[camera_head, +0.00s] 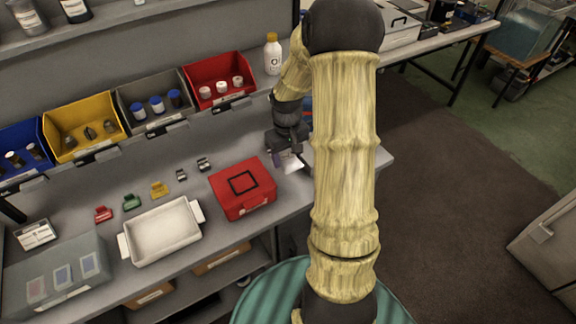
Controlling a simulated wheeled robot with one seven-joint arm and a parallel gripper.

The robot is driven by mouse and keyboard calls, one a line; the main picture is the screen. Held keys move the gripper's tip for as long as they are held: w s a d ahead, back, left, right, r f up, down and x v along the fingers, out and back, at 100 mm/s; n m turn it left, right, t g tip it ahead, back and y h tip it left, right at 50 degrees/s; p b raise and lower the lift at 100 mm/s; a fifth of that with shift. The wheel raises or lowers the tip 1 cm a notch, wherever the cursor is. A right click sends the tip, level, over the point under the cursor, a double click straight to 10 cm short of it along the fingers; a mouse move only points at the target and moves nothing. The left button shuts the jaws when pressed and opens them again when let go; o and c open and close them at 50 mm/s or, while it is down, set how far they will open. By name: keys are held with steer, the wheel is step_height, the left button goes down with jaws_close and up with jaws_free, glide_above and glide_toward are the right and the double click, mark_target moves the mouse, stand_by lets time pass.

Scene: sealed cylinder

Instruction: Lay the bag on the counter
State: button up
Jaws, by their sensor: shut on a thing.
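My gripper (287,151) is at the right part of the grey counter (190,178), beyond the red case, pointing down. It is shut on a small whitish, flat thing (293,165) that looks like the bag. The bag hangs just below the fingers, low over the counter. I cannot tell whether it touches the surface. A purple patch shows beside the fingers. My own arm hides the counter to the right of the gripper and part of the bag's surroundings.
A red case (257,201), a white tray (163,242), small coloured clips (131,202) and a translucent box (35,292) occupy the counter. Blue, yellow, grey and red bins (226,96) line the back. A white bottle (272,58) stands beyond. Bare counter lies between case and gripper.

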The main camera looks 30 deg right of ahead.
steer(key=shift+r, duration=0.5)
steer(key=shift+w+a+r+n, duration=0.1)
steer(key=shift+w+a+n, duration=0.1)
steer(key=shift+n, duration=0.2)
steer(key=w+a+r+n, duration=0.1)
steer(key=a+n, duration=0.1)
steer(key=n, duration=0.1)
steer(key=a+r+n+b, duration=0.1)
steer(key=n, duration=0.2)
steer(key=w+a+r+n+b, duration=0.1)
steer(key=a+n, duration=0.1)
steer(key=n, duration=0.1)
steer(key=shift+w+a, duration=0.3)
steer(key=w+a+r+n+b, duration=0.1)
steer(key=a+r+n, duration=0.4)
steer(key=n, duration=0.7)
steer(key=a+b, duration=0.1)
steer(key=a, duration=0.1)
steer(key=shift+w+a, duration=0.3)
steer(key=shift+w, duration=0.05)
steer(key=shift+d, duration=0.1)
